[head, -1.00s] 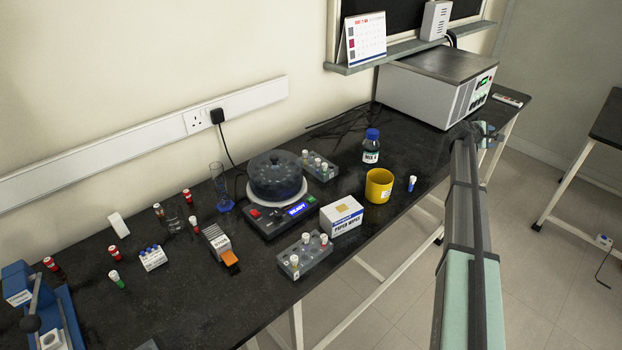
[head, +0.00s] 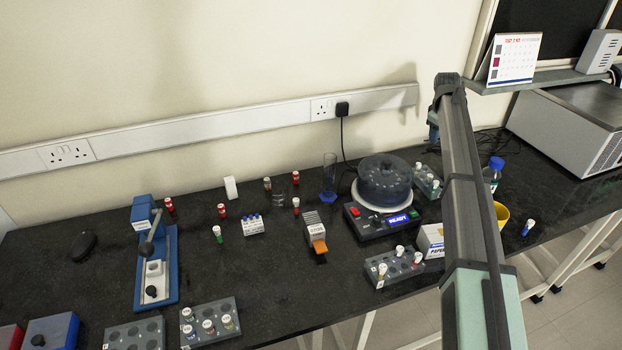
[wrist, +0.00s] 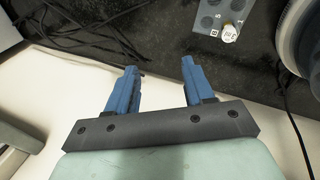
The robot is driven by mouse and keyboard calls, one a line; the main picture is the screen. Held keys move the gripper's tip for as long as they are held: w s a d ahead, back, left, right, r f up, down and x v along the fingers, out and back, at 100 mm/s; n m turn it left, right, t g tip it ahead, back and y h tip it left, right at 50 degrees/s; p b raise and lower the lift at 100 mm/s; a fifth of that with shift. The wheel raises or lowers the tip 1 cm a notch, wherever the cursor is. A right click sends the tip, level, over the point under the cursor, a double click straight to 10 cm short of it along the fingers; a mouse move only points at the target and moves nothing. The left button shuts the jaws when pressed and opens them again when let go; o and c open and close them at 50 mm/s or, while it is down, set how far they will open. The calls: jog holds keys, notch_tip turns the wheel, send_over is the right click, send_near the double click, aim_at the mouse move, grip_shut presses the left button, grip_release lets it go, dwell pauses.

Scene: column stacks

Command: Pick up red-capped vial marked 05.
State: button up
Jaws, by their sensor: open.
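A rack with a white-capped vial (wrist: 229,32) lies beyond my fingers.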

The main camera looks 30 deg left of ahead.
jog(key=s+a+n+g, duration=0.1)
jog(key=s+a, duration=0.2)
jog(key=a, duration=0.4)
jog(key=s+a+n+y, duration=0.1)
jog(key=s+a, duration=0.3)
jog(key=a, duration=0.3)
jog(key=s+a+n+g, duration=0.1)
jog(key=s+a, duration=0.2)
jog(key=a, duration=0.4)
jog(key=n+g, duration=0.2)
jog(key=n, duration=0.2)
send_near(296, 173)
notch_tip(296, 173, down, 11)
jog(key=shift+s+a+f, duration=0.1)
jog(key=shift+a, duration=0.1)
grip_shut()
